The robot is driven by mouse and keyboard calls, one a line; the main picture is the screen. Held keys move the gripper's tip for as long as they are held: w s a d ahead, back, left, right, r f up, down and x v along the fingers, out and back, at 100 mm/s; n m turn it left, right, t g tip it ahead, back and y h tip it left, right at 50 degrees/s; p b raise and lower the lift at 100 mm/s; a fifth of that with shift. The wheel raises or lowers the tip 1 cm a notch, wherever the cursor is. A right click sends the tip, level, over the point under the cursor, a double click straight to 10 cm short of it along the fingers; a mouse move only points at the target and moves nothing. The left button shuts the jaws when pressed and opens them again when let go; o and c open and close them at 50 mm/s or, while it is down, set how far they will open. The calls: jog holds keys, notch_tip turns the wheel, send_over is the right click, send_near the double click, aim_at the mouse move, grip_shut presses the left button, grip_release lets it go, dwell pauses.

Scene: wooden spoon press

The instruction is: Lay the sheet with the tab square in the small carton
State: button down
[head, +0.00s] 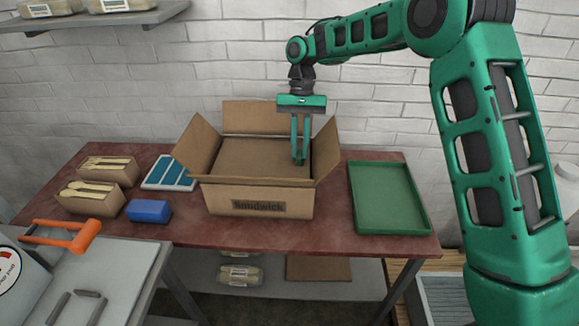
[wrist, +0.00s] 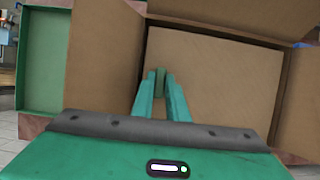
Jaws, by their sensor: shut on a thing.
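My gripper (head: 299,162) points down at the right part of the opening. I cannot tell whether the sheet touches the carton's bottom.
A green tray (head: 390,229) lies right of the carton. On the left are boxes of wooden spoons (head: 90,207), a blue block (head: 148,211) and a blue-and-white panel (head: 170,172). A grey bench with an orange handle (head: 80,240) stands at the front left.

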aim_at(299, 163)
jog(key=shift+f, duration=2.85)
jog(key=c, duration=2)
grip_release()
jog(key=shift+f, duration=0.1)
jog(key=v, duration=1.2)
